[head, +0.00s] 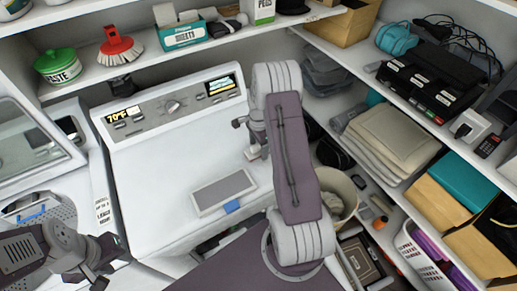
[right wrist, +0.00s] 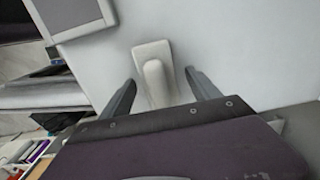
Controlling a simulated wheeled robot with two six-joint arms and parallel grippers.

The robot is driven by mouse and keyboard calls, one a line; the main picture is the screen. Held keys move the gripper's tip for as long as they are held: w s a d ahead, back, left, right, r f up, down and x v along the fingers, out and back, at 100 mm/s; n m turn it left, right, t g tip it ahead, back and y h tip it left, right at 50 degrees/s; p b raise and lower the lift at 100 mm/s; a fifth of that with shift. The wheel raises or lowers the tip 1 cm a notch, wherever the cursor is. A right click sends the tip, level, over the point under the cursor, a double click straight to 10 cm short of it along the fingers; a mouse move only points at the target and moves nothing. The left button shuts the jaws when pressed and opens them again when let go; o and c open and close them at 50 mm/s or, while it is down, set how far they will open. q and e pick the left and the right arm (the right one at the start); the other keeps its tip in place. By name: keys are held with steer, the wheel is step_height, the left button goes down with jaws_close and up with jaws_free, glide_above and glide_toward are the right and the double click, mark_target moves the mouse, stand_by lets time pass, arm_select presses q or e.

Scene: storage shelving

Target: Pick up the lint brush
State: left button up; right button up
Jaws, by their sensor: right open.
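A pale, off-white brush, likely the lint brush (right wrist: 153,82), lies on the white machine top in the right wrist view. It has a wide flat end and a narrower raised handle. My right gripper (right wrist: 160,77) is open, its fingers on either side of the handle with gaps visible. In the head view a small part of the brush (head: 252,154) shows just below my right gripper (head: 247,140); my arm hides the rest. My left gripper (head: 104,263) is at the lower left, away from the brush, with its fingers apart and nothing seen between them.
A grey framed panel (head: 222,192) with a blue tab lies on the white machine (head: 150,190). A crowded shelf unit and bin (head: 349,188) are at right.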

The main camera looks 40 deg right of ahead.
steer(key=shift+s+r, duration=0.15)
steer(key=shift+s, duration=0.05)
steer(key=c, duration=1.5)
steer(key=shift+w, duration=0.1)
steer(key=shift+w+r, duration=0.1)
steer(key=shift+r, duration=0.15)
steer(key=r+b, duration=0.1)
steer(key=r, duration=0.2)
steer(key=shift+s+d+r+b, duration=0.15)
steer(key=shift+s+r+b, duration=0.2)
steer(key=shift+s+r, duration=0.05)
steer(key=s+d+r+b, duration=0.2)
steer(key=s+d+r, duration=0.2)
steer(key=s, duration=0.6)
step_height(320, 180, up, 3)
steer(key=shift+f, duration=0.15)
